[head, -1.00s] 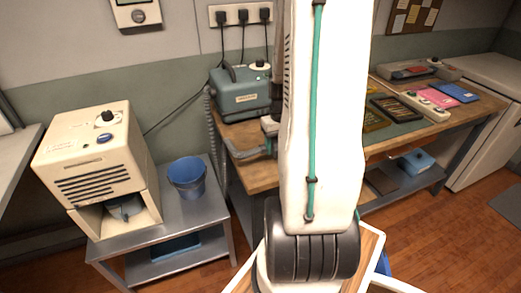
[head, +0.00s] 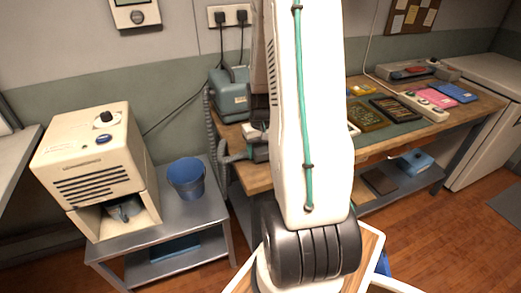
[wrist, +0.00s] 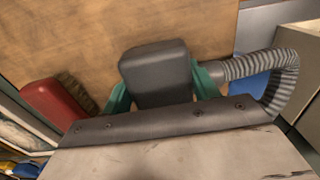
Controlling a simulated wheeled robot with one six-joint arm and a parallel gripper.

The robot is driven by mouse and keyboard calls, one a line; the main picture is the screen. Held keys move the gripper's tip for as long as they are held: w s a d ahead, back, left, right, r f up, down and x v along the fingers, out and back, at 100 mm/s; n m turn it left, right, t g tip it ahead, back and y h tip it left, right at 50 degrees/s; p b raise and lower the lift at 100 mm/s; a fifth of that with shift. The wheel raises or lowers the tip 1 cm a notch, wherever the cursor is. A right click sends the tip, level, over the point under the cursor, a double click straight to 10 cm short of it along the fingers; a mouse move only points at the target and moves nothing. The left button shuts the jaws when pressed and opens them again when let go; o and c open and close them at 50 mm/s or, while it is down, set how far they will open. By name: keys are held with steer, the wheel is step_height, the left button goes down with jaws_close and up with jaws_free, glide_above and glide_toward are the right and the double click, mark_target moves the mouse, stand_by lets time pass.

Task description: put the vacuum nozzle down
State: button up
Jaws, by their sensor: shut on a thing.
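My gripper (wrist: 162,92) has its green fingers closed on the sides of the dark grey vacuum nozzle (wrist: 155,72). A ribbed grey hose (wrist: 276,65) bends around on the right in the wrist view. In the head view my gripper (head: 258,150) is at the left end of the wooden workbench (head: 240,178), partly behind my arm. The nozzle itself is mostly hidden there. I cannot tell whether it touches the bench top.
A red brush (wrist: 60,108) lies left of the nozzle in the wrist view. The teal vacuum unit (head: 228,95) stands behind my gripper. Trays (head: 366,117) and a power strip (head: 424,106) lie farther right. A blue bucket (head: 187,178) stands on the metal cart at left.

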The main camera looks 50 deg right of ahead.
mark_target(261, 146)
steer(key=o, duration=1.3)
steer(key=shift+f, duration=0.1)
step_height(261, 146, up, 12)
steer(key=w+a+r+n, duration=0.1)
steer(key=a+r+n, duration=0.1)
steer(key=a+r, duration=0.5)
steer(key=s+a+r+n, duration=0.1)
steer(key=s+a+r, duration=0.1)
steer(key=s+a, duration=0.2)
steer(key=s+a+r+n, duration=0.2)
steer(key=s+a, duration=0.3)
steer(key=a, duration=0.6)
steer(key=s+a+r+n+t, duration=0.1)
steer(key=s+a+r, duration=0.2)
steer(key=a, duration=0.5)
steer(key=shift+s+a+r, duration=0.15)
steer(key=shift+s+r, duration=0.15)
steer(key=shift+s, duration=0.45)
